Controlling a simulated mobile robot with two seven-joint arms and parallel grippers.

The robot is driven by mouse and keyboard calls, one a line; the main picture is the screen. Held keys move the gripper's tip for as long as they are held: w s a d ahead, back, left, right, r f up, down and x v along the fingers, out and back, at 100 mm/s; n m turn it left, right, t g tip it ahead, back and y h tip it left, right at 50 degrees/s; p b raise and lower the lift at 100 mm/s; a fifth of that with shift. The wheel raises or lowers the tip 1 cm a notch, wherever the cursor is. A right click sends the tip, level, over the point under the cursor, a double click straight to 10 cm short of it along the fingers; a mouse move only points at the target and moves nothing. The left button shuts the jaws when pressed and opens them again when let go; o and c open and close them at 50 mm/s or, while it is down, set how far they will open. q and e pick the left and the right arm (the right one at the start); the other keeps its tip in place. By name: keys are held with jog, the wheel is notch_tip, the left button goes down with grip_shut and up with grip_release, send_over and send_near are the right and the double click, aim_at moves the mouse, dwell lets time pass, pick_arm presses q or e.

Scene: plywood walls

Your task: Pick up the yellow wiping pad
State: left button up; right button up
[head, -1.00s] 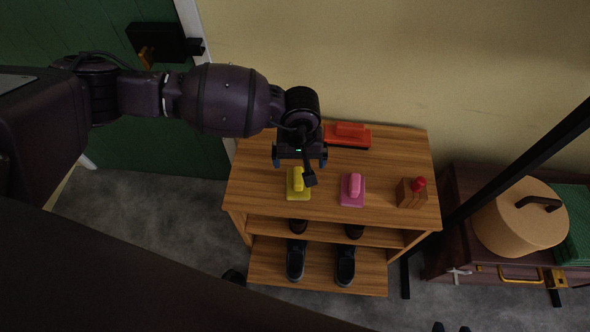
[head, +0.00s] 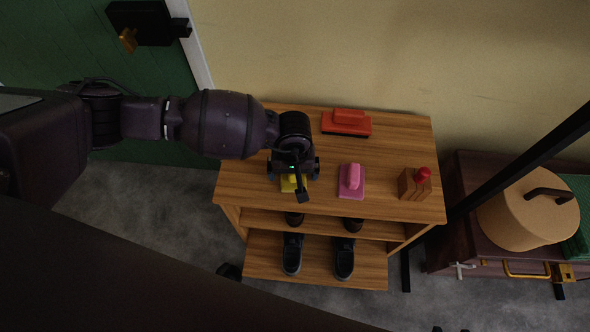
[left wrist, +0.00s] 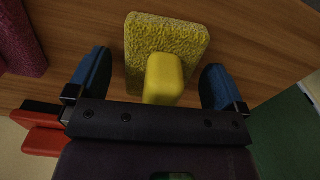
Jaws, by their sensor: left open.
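The yellow wiping pad (head: 291,184) lies on the top of the wooden shelf, near its front left, partly hidden by my left gripper (head: 293,172) in the head view. In the left wrist view the pad (left wrist: 146,40) shows a rough base and a smooth raised handle (left wrist: 163,78). My left gripper (left wrist: 157,82) is open, with one blue fingertip on each side of the handle and a gap to both. It is empty. My right gripper is not in view.
A pink pad (head: 351,182) lies just right of the yellow one. A red pad (head: 346,122) lies at the back, and a wooden block with a red knob (head: 414,184) stands at the right. Shoes (head: 292,253) sit on the lower shelf (head: 317,270).

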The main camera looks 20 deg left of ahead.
pick_arm(q)
jog(key=shift+f, duration=0.1)
jog(key=c, duration=1)
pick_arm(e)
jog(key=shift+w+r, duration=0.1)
pick_arm(q)
jog(key=shift+r, duration=0.25)
notch_tip(320, 180, up, 20)
jog(key=p, duration=0.5)
jog(key=shift+f, duration=0.25)
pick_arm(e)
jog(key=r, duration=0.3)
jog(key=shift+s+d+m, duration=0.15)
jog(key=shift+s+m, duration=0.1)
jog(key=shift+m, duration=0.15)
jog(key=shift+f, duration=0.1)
